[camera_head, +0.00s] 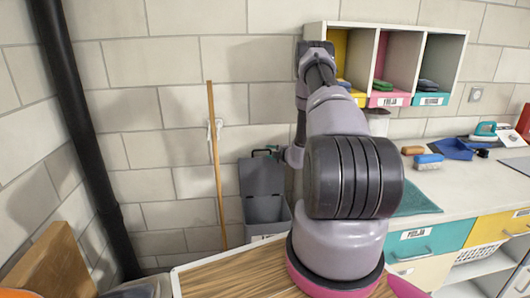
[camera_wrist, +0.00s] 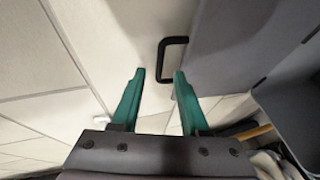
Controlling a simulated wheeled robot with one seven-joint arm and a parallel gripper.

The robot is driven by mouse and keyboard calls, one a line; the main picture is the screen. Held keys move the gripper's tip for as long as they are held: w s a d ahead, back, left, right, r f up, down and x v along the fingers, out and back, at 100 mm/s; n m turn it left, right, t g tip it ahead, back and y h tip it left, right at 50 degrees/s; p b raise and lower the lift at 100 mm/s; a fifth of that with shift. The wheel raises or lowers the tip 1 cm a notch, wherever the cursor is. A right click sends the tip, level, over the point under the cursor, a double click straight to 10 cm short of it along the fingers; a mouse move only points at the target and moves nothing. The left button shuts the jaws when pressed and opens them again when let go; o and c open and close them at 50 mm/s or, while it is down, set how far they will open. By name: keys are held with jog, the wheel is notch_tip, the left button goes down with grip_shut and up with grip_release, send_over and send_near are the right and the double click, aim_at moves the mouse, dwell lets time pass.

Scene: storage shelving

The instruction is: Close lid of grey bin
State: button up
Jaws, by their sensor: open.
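The grey bin (camera_head: 266,214) stands on the floor by the wall in the head view. Its lid (camera_head: 262,178) is raised, standing upright against the wall side. A black handle (camera_wrist: 172,60) sticks out from the lid's edge in the wrist view. My gripper (camera_wrist: 158,73) has two teal fingers, spread apart and empty. The handle lies just beyond the fingertips, slightly right of the gap's middle; I cannot tell whether they touch. In the head view my gripper is small beside the lid's top right and partly hidden by my arm.
A wooden pole (camera_head: 215,165) leans on the wall left of the bin. A wood-topped surface (camera_head: 225,276) is in front. A counter (camera_head: 455,188) with drawers stands on the right, below a wall shelf (camera_head: 390,62) of coloured compartments. A black pipe (camera_head: 85,130) runs down the left.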

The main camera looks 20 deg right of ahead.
aim_at(263, 150)
jog(key=x, duration=0.4)
jog(key=shift+w+a+f, duration=0.1)
jog(key=shift+w, duration=0.3)
grip_shut()
dwell(1.1)
